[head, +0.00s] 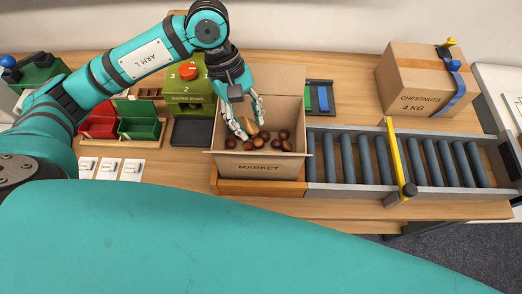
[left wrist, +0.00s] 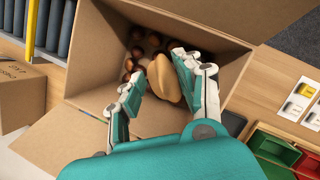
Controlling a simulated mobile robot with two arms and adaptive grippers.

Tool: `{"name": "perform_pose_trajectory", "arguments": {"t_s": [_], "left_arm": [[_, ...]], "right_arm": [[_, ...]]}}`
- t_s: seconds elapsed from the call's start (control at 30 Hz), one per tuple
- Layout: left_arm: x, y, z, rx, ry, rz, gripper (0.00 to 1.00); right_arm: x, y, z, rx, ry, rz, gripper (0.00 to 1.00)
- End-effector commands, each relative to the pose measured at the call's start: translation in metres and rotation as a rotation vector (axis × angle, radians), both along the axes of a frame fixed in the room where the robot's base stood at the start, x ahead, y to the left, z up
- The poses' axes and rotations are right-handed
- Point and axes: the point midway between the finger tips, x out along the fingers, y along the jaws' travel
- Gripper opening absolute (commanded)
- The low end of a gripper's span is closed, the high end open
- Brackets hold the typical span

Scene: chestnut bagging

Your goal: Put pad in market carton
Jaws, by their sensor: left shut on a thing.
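The market carton (head: 258,168) stands open on the wooden table in the middle of the head view, its flaps spread; in the left wrist view its wall (left wrist: 95,60) surrounds the gripper. Several brown chestnuts (head: 275,144) lie on its floor. My left gripper (head: 246,126) reaches down into the carton from above. It is shut on a tan crumpled pad (left wrist: 165,82), which sits between its fingers just over the chestnuts. I cannot tell if the pad touches them. In the head view the fingers hide most of the pad. My right gripper is not in view.
A roller conveyor (head: 350,158) with a yellow bar gate runs to the right of the carton. A closed chestnuts carton (head: 420,85) stands behind it. A green paper pads dispenser (head: 187,92), red and green bins (head: 138,128) and white cards (head: 108,168) are at left.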

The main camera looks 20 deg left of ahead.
Motion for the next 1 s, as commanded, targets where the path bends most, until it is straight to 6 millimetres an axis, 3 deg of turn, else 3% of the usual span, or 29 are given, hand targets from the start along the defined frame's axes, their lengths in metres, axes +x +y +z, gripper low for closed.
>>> {"name": "perform_pose_trajectory", "arguments": {"t_s": [0.03,0.2,0.4,0.57,0.8,1.0], "left_arm": [[-0.001,-0.006,-0.009,-0.003,0.001,0.102,0.21],[0.005,-0.018,-0.017,-0.005,-0.003,0.492,0.21],[0.011,-0.022,-0.017,-0.016,-0.003,0.795,0.21],[0.013,-0.023,-0.024,-0.020,0.002,0.891,0.21],[0.012,-0.022,-0.066,-0.019,0.005,0.900,0.21],[0.013,-0.023,-0.086,-0.019,0.004,0.899,0.21]], "right_arm": [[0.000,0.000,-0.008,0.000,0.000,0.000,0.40],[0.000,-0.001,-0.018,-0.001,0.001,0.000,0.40],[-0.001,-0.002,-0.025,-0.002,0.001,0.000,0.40],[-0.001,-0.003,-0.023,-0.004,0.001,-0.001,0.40],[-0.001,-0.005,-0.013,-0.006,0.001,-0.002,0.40],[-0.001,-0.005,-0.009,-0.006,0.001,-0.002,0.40]]}}
